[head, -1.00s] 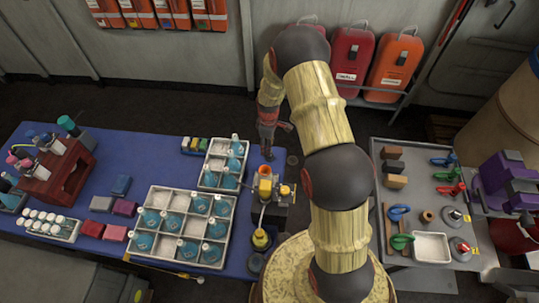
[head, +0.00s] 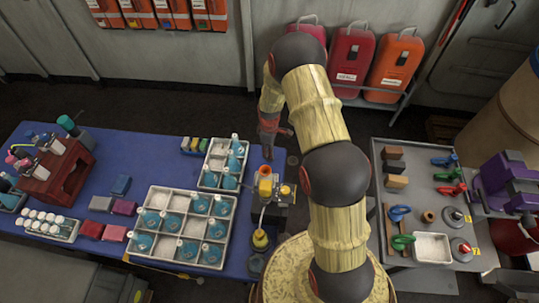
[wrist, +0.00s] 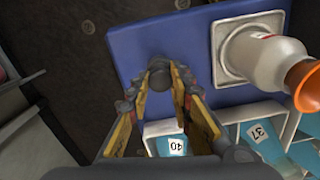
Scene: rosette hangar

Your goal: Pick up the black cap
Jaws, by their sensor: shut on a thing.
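The black cap (wrist: 157,66) shows in the wrist view as a small dark round thing between the tips of my gripper (wrist: 159,88). The yellow-padded fingers are closed in on it from both sides. Blue table surface shows behind and around it; I cannot tell how far above the table the cap is. In the head view my gripper (head: 269,138) is over the far right end of the blue table (head: 150,178), and the cap is too small and dark there to make out clearly.
Bottle crates (head: 150,243) stand left of my gripper. A yellow and orange device (head: 266,187) stands just in front of it. A white bottle with an orange top (wrist: 265,55) is close at right in the wrist view. A grey tool cart (head: 430,205) stands right.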

